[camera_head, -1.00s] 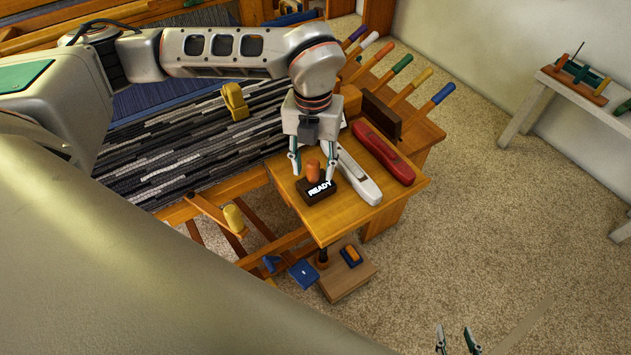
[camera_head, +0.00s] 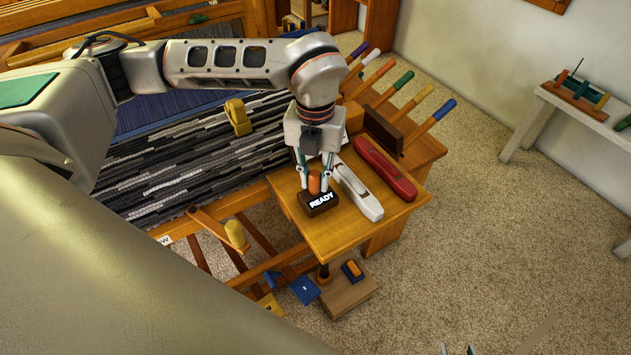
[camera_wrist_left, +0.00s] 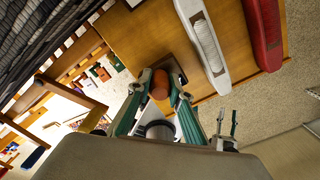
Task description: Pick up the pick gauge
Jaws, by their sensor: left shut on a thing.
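The pick gauge, as far as I can tell, is the orange rounded piece (camera_head: 314,184) standing upright at the dark block marked READY (camera_head: 320,203) on the small wooden table (camera_head: 345,232). My left gripper (camera_head: 315,174) points down from above, its fingers shut on the orange piece's two sides. In the left wrist view the orange piece (camera_wrist_left: 160,84) sits between the left fingertips (camera_wrist_left: 161,88), and the dark block (camera_wrist_left: 180,54) is partly hidden behind it. My right gripper (camera_head: 456,348) shows only its fingertips at the bottom edge, apart and empty.
A white shuttle (camera_head: 358,190) and a red shuttle (camera_head: 385,168) lie right of the block. A rack of coloured handles (camera_head: 412,98) stands behind. A loom with striped cloth (camera_head: 185,155) is at left. A white bench (camera_head: 580,118) stands far right, with open carpet between.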

